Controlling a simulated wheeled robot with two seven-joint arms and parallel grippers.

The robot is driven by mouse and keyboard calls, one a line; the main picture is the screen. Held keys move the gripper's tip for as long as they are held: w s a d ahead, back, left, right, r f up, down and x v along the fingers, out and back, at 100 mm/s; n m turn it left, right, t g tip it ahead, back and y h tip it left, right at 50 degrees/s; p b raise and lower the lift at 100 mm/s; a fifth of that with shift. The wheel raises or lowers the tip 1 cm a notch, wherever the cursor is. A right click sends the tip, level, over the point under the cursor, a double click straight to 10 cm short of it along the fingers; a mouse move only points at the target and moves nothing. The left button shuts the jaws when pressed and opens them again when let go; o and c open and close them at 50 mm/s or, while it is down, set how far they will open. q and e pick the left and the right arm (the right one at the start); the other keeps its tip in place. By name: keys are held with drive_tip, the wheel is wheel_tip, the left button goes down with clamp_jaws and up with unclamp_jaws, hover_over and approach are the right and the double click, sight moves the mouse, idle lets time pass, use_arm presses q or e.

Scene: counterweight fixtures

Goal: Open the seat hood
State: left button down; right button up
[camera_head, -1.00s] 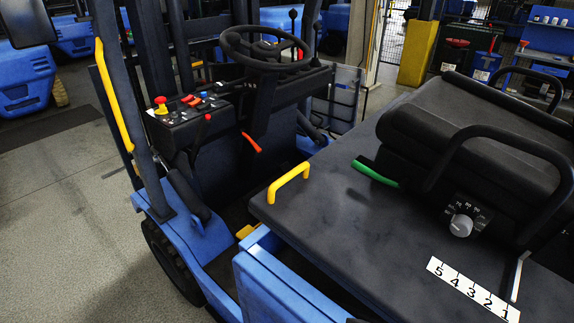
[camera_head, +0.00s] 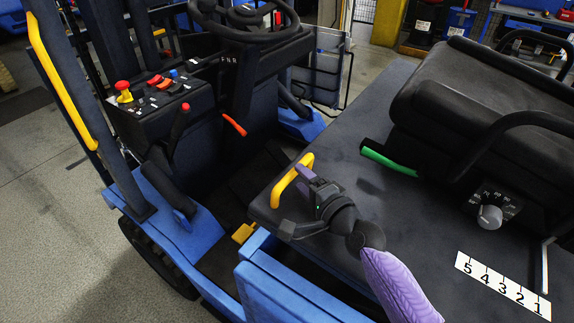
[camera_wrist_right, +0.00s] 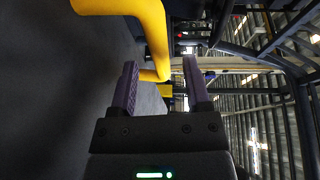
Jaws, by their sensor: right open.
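The seat hood (camera_head: 330,140) is a wide dark panel, lying flat and closed, with the seat (camera_head: 495,92) on top. A yellow handle (camera_head: 284,186) stands at its near left edge. My right gripper (camera_head: 302,180) is just beside the handle, above the hood, with its purple fingers pointing toward it. In the right wrist view the fingers (camera_wrist_right: 160,68) are apart and empty. There the yellow handle (camera_wrist_right: 152,28) passes ahead of and partly between the fingertips; I cannot tell whether they touch. My left gripper is out of view.
A green lever (camera_head: 388,160) and a grey dial (camera_head: 490,216) are by the seat. A numbered white strip (camera_head: 502,286) lies on the hood. The steering wheel (camera_head: 245,15) and control console (camera_head: 155,95) are ahead. A black armrest bar (camera_head: 520,120) rises at right.

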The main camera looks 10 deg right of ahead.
sight(290, 168)
drive_tip(key=b+x, duration=0.1)
drive_tip(key=x, duration=0.4)
drive_tip(key=shift+w+f, duration=0.1)
drive_tip(key=shift+w, duration=0.05)
clamp_jaws()
idle(0.9)
